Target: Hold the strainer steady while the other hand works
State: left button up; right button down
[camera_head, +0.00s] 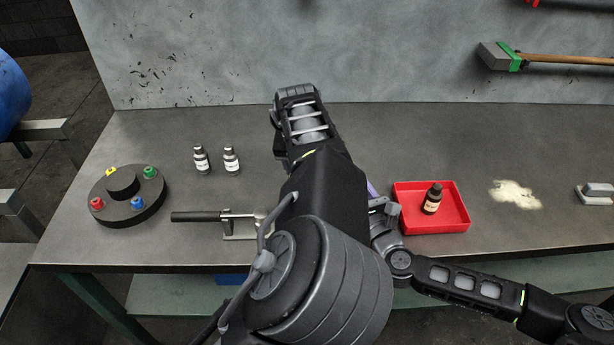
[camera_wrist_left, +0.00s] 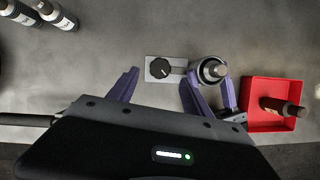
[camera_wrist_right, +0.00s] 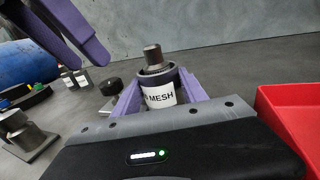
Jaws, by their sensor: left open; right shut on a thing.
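The strainer appears to be the dark round cup (camera_wrist_right: 160,96) with a white label reading "MESH"; a grey-brown peg (camera_wrist_right: 152,54) sticks up from its top. It stands upright between the purple fingers of my right gripper (camera_wrist_right: 160,84), which is shut on it. In the left wrist view the cup (camera_wrist_left: 207,77) is just right of my left gripper (camera_wrist_left: 158,78), which is open and empty. A black knob (camera_wrist_left: 159,67) on a pale plate lies beyond the left fingers, left of the cup. In the head view my left arm hides the cup and the knob.
A red tray (camera_head: 460,222) holding a dark bottle (camera_head: 432,199) is right of the cup. Two bottles (camera_head: 215,160), a round base with coloured knobs (camera_head: 120,212) and a handled metal tool (camera_head: 205,216) are left. Pale powder (camera_head: 515,195) lies right.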

pick_arm(q)
jog(key=x, duration=0.5)
jog(key=shift+w+f, duration=0.1)
jog(key=shift+f, duration=0.25)
grip_shut()
dwell(0.3)
